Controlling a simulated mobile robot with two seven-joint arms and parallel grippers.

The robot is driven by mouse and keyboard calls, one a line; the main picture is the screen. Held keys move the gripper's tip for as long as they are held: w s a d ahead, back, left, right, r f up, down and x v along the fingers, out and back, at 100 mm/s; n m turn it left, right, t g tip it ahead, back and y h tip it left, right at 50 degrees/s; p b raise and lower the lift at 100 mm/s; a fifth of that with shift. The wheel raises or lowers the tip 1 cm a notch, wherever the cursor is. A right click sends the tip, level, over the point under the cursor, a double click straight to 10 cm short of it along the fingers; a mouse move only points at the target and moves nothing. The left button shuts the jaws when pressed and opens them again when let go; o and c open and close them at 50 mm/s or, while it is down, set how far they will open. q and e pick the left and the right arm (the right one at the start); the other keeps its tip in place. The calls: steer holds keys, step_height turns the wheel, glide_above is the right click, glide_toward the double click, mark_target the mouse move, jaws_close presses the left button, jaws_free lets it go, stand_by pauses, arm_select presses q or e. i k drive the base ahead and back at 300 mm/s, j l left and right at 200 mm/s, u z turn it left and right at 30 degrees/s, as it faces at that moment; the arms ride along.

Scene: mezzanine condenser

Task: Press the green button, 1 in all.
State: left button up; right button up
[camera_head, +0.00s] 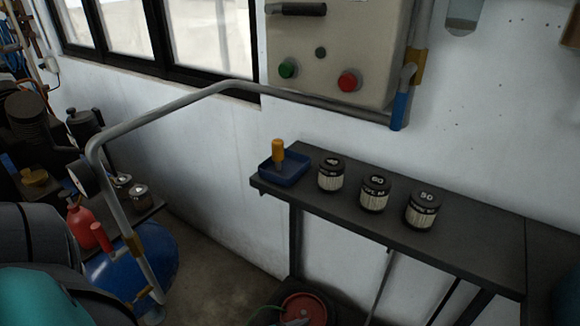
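A green button (288,68) sits at the lower left of a beige control box (333,78) on the white wall. A black handle (297,9) is at the box's upper left. Nothing covers the green button. Neither of my grippers is in view; only a grey and teal part, likely my own arm, shows at the lower left.
Below the box, a dark shelf (470,238) holds a blue tray (283,179) with a yellow-handled tool (278,152) and three black-lidded jars (375,192). A grey pipe (180,104) runs under the box to the left. A blue tank (130,262) stands at lower left.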

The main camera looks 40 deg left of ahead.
mark_target(285, 70)
steer(key=k+u, duration=0.15)
steer(key=u, duration=1.05)
